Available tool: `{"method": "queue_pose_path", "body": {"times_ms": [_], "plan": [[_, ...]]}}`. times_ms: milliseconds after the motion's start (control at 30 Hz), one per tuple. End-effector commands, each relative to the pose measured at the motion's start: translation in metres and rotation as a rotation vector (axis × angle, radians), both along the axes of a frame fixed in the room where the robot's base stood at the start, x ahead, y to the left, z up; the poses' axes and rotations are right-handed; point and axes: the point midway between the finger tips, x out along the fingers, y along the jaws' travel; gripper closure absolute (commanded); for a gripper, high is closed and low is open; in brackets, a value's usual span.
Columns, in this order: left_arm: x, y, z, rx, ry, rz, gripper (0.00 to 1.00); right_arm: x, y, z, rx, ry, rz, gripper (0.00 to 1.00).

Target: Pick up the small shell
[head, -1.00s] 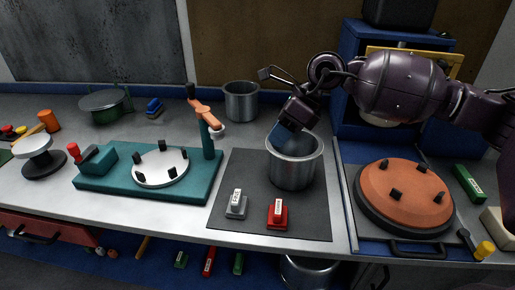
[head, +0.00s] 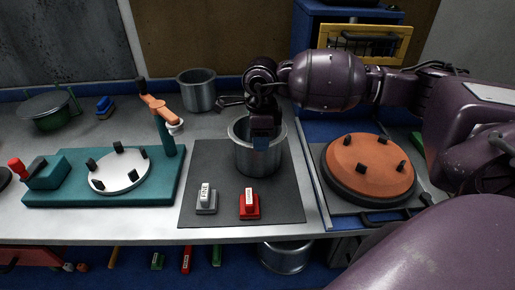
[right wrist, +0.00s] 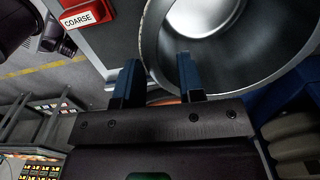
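A grey metal pot-shaped shell (head: 258,159) stands upright on the dark mat; its open mouth also shows in the right wrist view (right wrist: 235,62). My right gripper (head: 261,144) is over the front rim of this shell. In the right wrist view the blue fingers of my right gripper (right wrist: 157,64) are apart, one over the mouth and one outside the wall, with the rim seemingly between them. Another metal shell (head: 196,92) stands at the back of the bench. My left gripper is out of view.
A grey block (head: 206,200) and a red block (head: 249,205) stand on the mat (head: 292,207). Left is a teal fixture (head: 160,185) with a white disc; right is an orange disc (head: 368,166). A metal vessel (head: 285,258) sits below the bench.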

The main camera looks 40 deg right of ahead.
Motion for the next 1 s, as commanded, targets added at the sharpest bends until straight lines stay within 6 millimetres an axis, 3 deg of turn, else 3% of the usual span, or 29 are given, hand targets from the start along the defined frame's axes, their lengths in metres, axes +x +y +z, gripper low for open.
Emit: {"method": "queue_pose_path", "body": {"times_ms": [433,700,733,933,1000], "plan": [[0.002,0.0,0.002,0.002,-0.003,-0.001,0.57,-0.001,0.001,-0.049,0.002,0.003,0.001,0.65],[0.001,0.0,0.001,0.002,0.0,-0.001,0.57,0.0,0.0,-0.055,0.001,0.0,0.001,0.65],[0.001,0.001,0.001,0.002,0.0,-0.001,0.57,0.0,0.0,-0.055,0.001,0.0,0.001,0.66],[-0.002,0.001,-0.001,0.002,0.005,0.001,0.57,0.0,0.0,-0.054,0.001,0.0,0.001,0.97],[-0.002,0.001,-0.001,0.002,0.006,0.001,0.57,0.0,0.0,-0.054,0.001,0.001,0.0,1.0]]}}
